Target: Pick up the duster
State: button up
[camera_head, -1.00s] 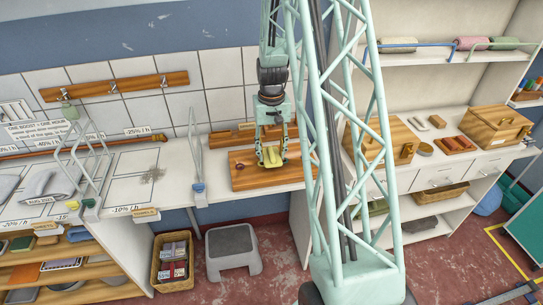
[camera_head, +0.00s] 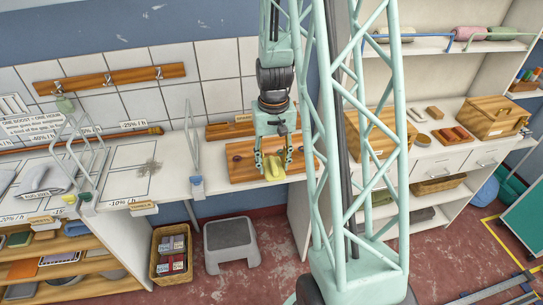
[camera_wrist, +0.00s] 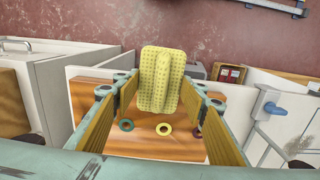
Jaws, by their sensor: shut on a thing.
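The duster (camera_head: 279,168) is a yellow, dimpled pad with a raised ridge along its middle. It also shows upright in the picture between my fingertips in the wrist view (camera_wrist: 160,80). My gripper (camera_head: 276,164) is shut on it, one finger on each side. In the head view it overlaps the front part of a wooden board (camera_head: 241,168) on the counter. The wrist view shows the board beyond the fingers. The exact gap between the duster and the board is hard to tell.
Coloured rings (camera_wrist: 164,130) sit on the board. A wire stand (camera_head: 193,150) with a blue foot is left of it. A wooden box (camera_head: 377,132) stands to the right. A grey step stool (camera_head: 231,246) and a basket (camera_head: 171,254) stand on the floor below.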

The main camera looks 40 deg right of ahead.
aim_at(274, 169)
jog(key=shift+s+a+r, duration=0.1)
jog(key=shift+s+a, duration=0.35)
jog(key=shift+s, duration=0.2)
jog(key=shift+s+a, duration=0.45)
jog(key=shift+s, duration=0.15)
jog(key=shift+o, duration=1)
jog(key=shift+c, duration=0.8)
